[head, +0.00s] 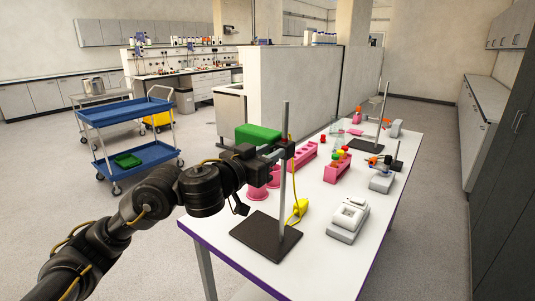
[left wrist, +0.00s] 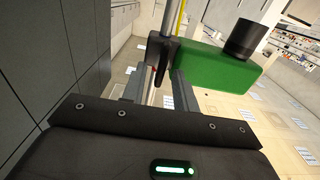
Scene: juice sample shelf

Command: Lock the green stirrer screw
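The green stirrer (head: 257,134) is mounted near the top of a metal rod (head: 285,180) that rises from a dark base plate (head: 265,237). It also shows in the left wrist view (left wrist: 215,66) with a black cylinder on it. A black clamp with a narrow screw part (left wrist: 162,62) sits at the rod, beside the green body. My left gripper (head: 277,151) is at the clamp, just below the stirrer. In the left wrist view its fingers (left wrist: 163,84) stand apart on either side of the screw part; contact cannot be told. My right gripper is out of view.
The white table (head: 320,225) carries pink tube racks (head: 337,166), a yellow object (head: 300,207), a white device (head: 348,218) and a second stand (head: 381,118) farther back. A blue cart (head: 125,112) stands on the floor at left.

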